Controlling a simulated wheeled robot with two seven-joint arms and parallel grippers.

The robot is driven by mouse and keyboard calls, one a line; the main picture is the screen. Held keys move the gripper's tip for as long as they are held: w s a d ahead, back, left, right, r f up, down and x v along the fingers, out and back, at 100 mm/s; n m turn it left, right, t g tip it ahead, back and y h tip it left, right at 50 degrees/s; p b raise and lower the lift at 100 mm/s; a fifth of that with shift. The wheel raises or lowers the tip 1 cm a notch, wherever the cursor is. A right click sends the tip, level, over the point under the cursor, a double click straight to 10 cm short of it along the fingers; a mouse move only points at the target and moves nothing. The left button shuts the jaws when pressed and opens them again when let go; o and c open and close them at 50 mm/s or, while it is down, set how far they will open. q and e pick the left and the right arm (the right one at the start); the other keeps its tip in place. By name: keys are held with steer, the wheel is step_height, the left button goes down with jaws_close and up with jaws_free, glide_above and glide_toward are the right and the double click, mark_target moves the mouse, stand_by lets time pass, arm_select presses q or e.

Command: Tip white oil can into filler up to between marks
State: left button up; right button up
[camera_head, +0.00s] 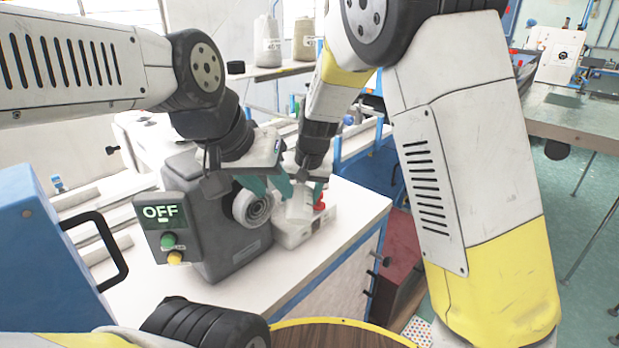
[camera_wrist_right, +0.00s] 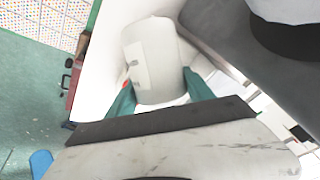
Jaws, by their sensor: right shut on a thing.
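In the right wrist view a white can (camera_wrist_right: 155,62) with a pale label sits between the two teal fingers of my right gripper (camera_wrist_right: 160,95). My right gripper (camera_head: 303,188) is shut on it. In the head view the can (camera_head: 299,206) is tilted, low over a white base (camera_head: 302,236) beside the grey machine (camera_head: 230,215). A small red part (camera_head: 320,203) shows just right of the can. My left gripper (camera_head: 262,184) is above the machine's pale handwheel; its fingers overlap other parts, so its opening is unclear. I cannot make out the filler, the marks or any oil level.
A control box (camera_head: 163,226) reading OFF, with green and yellow buttons, is on the machine's left. The white tabletop (camera_head: 345,215) is clear at the right. A blue cabinet with a black handle (camera_head: 105,255) stands at the left. Thread cones (camera_head: 268,42) stand on a shelf behind.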

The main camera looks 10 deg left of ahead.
steer(key=shift+f+g, duration=0.8)
steer(key=shift+g, duration=0.3)
steer(key=g, duration=0.3)
steer(key=shift+s+d+f+h, duration=0.15)
steer(key=shift+f+h, duration=0.2)
steer(key=shift+h, duration=0.05)
steer(key=shift+m+g, duration=0.3)
steer(key=shift+g, duration=0.4)
steer(key=shift+s+r+g, duration=0.1)
steer(key=shift+r+g, duration=0.1)
steer(key=shift+g, duration=0.6)
steer(key=shift+r+g, duration=0.2)
steer(key=shift+g, duration=0.6)
steer(key=shift+s+t, duration=0.25)
steer(key=shift+t, duration=0.95)
steer(key=shift+w+f+t, duration=0.1)
steer(key=shift+t, duration=0.4)
